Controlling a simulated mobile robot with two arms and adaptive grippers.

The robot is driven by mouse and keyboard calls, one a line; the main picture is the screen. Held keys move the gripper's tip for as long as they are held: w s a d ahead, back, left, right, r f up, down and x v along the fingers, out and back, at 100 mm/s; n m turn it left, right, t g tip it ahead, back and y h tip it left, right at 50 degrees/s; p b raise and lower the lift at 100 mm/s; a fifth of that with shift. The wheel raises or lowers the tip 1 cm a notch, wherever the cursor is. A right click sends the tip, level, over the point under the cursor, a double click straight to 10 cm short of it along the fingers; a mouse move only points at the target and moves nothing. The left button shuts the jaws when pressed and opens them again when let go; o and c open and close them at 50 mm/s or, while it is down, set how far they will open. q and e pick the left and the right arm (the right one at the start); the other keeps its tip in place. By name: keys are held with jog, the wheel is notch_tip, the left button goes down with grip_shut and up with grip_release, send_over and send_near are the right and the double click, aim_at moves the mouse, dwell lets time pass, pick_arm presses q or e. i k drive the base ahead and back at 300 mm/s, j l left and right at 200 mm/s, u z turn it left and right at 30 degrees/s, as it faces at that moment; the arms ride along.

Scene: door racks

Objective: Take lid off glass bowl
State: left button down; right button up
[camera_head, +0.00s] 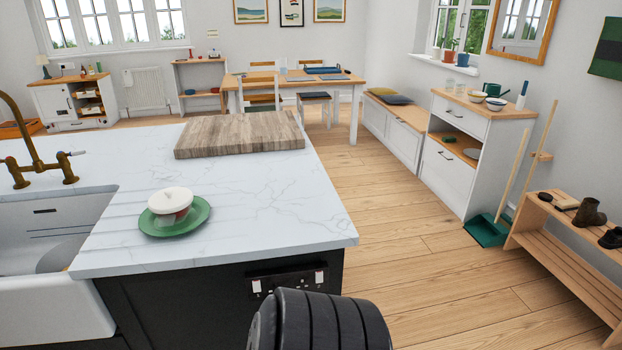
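A small bowl (171,216) stands on a green plate (200,213) on the white marble island, near its front edge. A white lid (170,197) with a low raised middle sits on top of the bowl and covers its opening. The lid looks level and rests on the rim. Neither my left nor my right gripper shows in the head view, and nothing touches the lid or bowl.
The marble worktop (270,215) is clear to the right of the plate. A thick wooden board (240,135) lies behind it. A sink (50,230) with a brass tap (35,150) is at the left. Wooden floor lies open to the right of the island.

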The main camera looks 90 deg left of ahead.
aim_at(172, 200)
jog(key=u, duration=3.65)
jog(key=j, duration=0.25)
jog(key=i, duration=0.05)
